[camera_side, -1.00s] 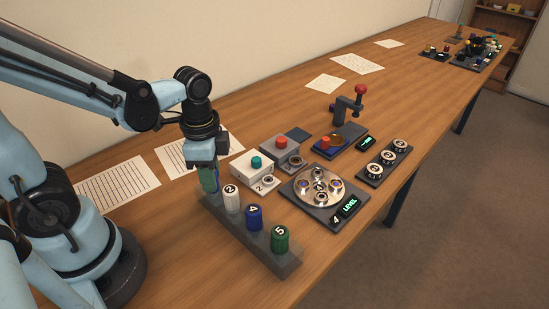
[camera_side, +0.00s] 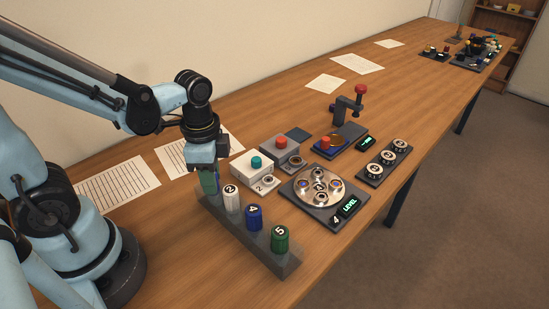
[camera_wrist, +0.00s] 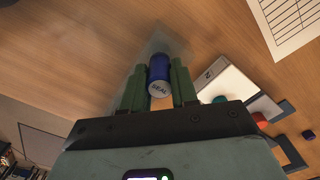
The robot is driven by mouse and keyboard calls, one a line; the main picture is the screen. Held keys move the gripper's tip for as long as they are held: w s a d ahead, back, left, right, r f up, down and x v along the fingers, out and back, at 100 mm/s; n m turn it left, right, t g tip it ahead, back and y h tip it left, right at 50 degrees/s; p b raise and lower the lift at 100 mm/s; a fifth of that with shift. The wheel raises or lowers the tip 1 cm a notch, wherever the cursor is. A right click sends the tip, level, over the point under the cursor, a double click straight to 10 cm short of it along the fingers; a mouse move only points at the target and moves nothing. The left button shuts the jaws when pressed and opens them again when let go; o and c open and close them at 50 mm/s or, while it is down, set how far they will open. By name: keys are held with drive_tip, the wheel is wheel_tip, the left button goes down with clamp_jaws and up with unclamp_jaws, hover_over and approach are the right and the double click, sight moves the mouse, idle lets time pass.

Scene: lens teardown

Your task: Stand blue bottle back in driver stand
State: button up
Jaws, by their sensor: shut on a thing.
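The blue bottle (camera_wrist: 159,74), with a pale end marked SEAL, is between the green fingers of my gripper (camera_wrist: 158,92) in the wrist view. My gripper is shut on it. In the side view my gripper (camera_side: 208,182) points down at the far left end of the grey driver stand (camera_side: 262,250). The bottle is mostly hidden by the fingers there, so I cannot tell whether it is seated in the stand or just above it. A white driver (camera_side: 232,198), a blue driver (camera_side: 254,217) and a green driver (camera_side: 280,240) stand upright in the other places.
A white box with a teal button (camera_side: 254,165) and a grey box with a red button (camera_side: 281,150) stand just right of my gripper. A round metal tray (camera_side: 317,187) lies beyond the stand. Paper sheets (camera_side: 115,183) lie behind. Table at the front right is clear.

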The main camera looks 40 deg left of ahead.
drive_tip(key=shift+f, duration=0.1)
drive_tip(key=o, duration=1.6)
drive_tip(key=shift+c, duration=0.2)
drive_tip(key=shift+r, duration=3.5)
drive_tip(key=n+t, duration=0.1)
drive_tip(key=w+n+t, duration=0.1)
drive_tip(key=shift+r+n, duration=0.1)
drive_tip(key=shift+n, duration=0.3)
drive_tip(key=n+t, duration=0.1)
drive_tip(key=n, duration=0.1)
drive_tip(key=w+r+n+t, duration=0.1)
drive_tip(key=n+t, duration=0.1)
drive_tip(key=w+n+t, duration=0.1)
drive_tip(key=n+t, duration=0.1)
drive_tip(key=shift+w+a+r, duration=0.1)
drive_tip(key=shift+w+r, duration=0.1)
drive_tip(key=shift+r, duration=0.2)
